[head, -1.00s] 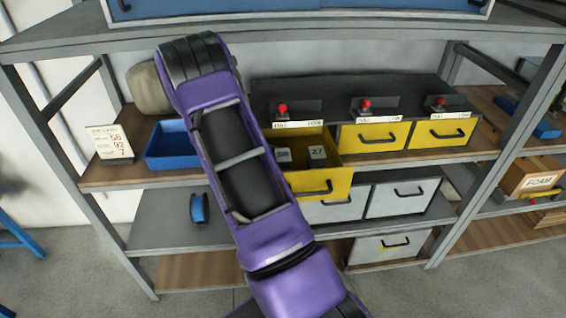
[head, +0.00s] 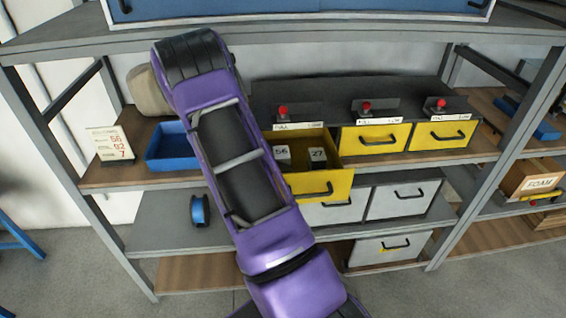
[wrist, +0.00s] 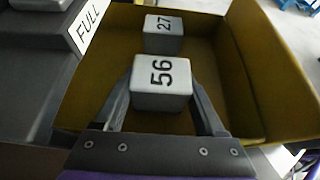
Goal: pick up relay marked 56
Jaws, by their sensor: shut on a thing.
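The relay marked 56 (wrist: 160,84) is a small white-grey block with black digits. In the wrist view it sits between the two fingers of my gripper (wrist: 163,100), which is shut on it. The relay marked 56 also shows in the head view (head: 282,153), inside the open yellow drawer (head: 330,183). The relay marked 27 (wrist: 163,33) stands farther along the same drawer, apart from my gripper. In the head view my purple arm hides the left part of the drawer and my gripper.
The drawer walls (wrist: 278,75) rise around the relays. A blue bin (head: 168,146) and a card (head: 109,144) with numbers stand left on the shelf. Closed yellow drawers (head: 375,138) with red knobs above are to the right. White drawers (head: 402,197) lie below.

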